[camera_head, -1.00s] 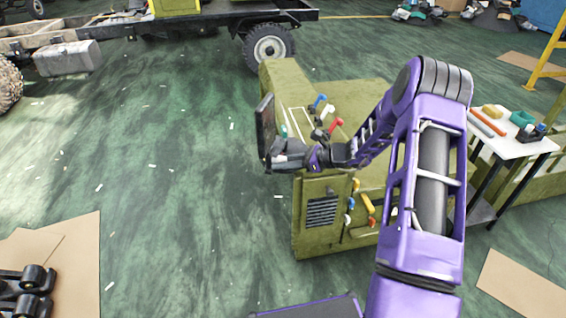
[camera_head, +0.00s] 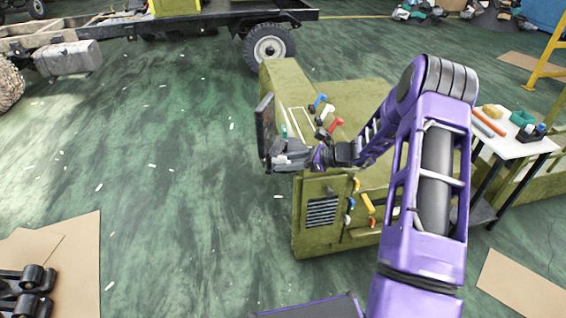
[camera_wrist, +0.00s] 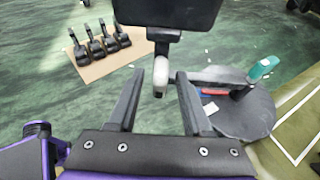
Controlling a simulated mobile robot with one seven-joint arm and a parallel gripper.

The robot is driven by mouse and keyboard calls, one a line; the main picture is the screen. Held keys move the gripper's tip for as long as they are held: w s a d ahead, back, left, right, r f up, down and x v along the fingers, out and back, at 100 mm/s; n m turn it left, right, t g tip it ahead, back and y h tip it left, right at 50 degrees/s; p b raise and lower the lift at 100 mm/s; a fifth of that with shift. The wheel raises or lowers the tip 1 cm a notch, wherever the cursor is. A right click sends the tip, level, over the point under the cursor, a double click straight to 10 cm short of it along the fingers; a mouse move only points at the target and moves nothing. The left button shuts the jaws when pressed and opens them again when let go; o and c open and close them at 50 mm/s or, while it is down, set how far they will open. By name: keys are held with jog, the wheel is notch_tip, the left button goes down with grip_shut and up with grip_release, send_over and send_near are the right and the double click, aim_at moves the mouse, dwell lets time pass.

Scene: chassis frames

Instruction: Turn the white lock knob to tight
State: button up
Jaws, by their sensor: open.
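The white lock knob (camera_wrist: 160,84) is a pale, rounded lever on a dark mount below a black screen (camera_wrist: 166,12) in the wrist view. My gripper (camera_wrist: 159,74) is open, with one dark finger on each side of the knob and a visible gap on both sides. In the head view my gripper (camera_head: 286,156) is beside the lower part of the black screen (camera_head: 265,128), at the left edge of the olive console. The knob cannot be made out there. No tight or loose marking is readable.
The olive console (camera_head: 322,240) carries blue (camera_head: 319,101), white (camera_head: 327,114) and red (camera_head: 336,124) levers close to my arm. A teal-handled lever (camera_wrist: 259,70) stands right of my fingers. A white side table (camera_head: 515,148) with tools is at right. The floor to the left is mostly open.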

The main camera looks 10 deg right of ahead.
jog(key=v, duration=1.6)
jog(key=shift+s+d, duration=0.1)
